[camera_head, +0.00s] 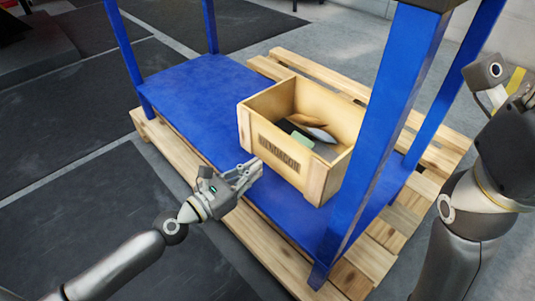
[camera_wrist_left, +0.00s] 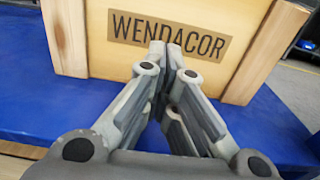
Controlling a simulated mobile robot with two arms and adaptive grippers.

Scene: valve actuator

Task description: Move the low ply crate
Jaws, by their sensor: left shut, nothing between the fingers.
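The low ply crate (camera_head: 322,175) stands upright on the blue lower shelf (camera_head: 190,100) of a blue frame, between its posts. It is open at the top and holds a few items, among them a pale green one and a brown and white one. Its labelled front wall, reading WENDACOR, also fills the top of the left wrist view (camera_wrist_left: 105,60). My left gripper (camera_head: 256,168) is shut and empty, low in front of that wall. In the left wrist view, its fingertips (camera_wrist_left: 164,48) overlap the label; I cannot tell whether they touch it. My right gripper is not clearly visible.
The blue front post (camera_head: 375,130) rises just right of the crate and hides part of its right side. A wooden pallet (camera_head: 270,262) lies under the shelf. The shelf left of the crate is bare. My right arm is at the right edge.

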